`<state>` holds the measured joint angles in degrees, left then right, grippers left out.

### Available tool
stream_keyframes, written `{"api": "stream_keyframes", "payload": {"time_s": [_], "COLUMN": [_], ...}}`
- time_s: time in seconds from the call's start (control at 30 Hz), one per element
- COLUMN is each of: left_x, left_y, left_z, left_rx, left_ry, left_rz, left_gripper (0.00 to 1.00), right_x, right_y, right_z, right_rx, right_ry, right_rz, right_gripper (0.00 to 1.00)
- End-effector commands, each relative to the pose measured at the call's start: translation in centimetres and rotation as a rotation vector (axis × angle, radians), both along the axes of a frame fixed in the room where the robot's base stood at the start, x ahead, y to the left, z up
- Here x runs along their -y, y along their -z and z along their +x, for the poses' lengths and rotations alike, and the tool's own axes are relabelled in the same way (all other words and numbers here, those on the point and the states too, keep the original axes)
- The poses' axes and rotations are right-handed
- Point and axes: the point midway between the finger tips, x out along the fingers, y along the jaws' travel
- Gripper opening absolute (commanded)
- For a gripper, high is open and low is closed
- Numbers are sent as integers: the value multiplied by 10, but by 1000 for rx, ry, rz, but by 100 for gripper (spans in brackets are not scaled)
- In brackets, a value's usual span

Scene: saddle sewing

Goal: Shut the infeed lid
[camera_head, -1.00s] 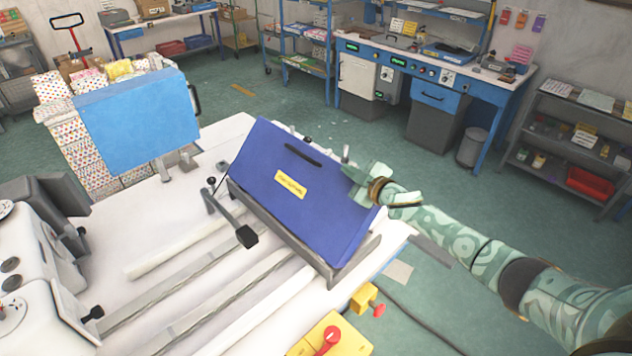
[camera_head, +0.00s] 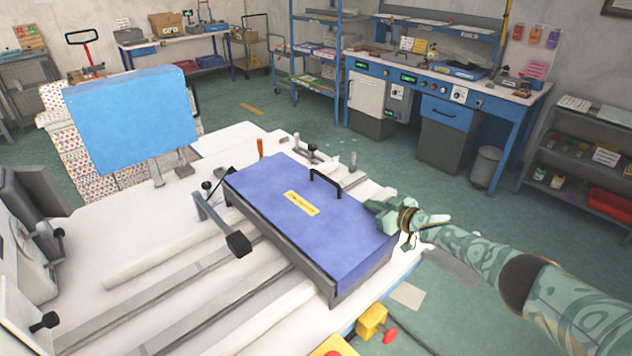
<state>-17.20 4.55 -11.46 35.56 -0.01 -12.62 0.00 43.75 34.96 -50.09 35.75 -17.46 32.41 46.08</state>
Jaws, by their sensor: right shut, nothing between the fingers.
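The infeed lid (camera_head: 285,222) is a dark blue panel with a yellow label and a black handle (camera_head: 324,183). It lies nearly flat over its grey frame (camera_head: 284,264) on the white machine table. My right gripper (camera_head: 376,206) is shut and empty at the lid's right edge, close to or touching its top; the exact contact cannot be told. The handle stands free, away from the gripper. My left gripper is not in view.
A light blue box-like panel (camera_head: 130,122) stands on a post at the left. A black-knobbed lever (camera_head: 238,244) is just left of the lid. A yellow switch box (camera_head: 371,320) sits at the table's front edge. Rails run across the table.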

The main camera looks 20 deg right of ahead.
Motion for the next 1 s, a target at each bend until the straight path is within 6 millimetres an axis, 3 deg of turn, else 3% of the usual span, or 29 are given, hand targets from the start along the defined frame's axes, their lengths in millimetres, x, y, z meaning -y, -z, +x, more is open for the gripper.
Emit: {"api": "stream_keyframes", "payload": {"time_s": [0.2,0.8,1.0], "left_x": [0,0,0], "left_y": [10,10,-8], "left_z": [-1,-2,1], "left_rx": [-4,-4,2], "left_ry": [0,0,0], "left_rz": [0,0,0], "left_gripper": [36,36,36], "right_x": [1,1,2], "right_y": [10,14,-4], "right_z": [0,-1,-4], "right_rx": [0,-5,-3], "right_ry": [1,1,1], "right_rz": [-2,-8,-7], "right_gripper": [0,0,0]}}
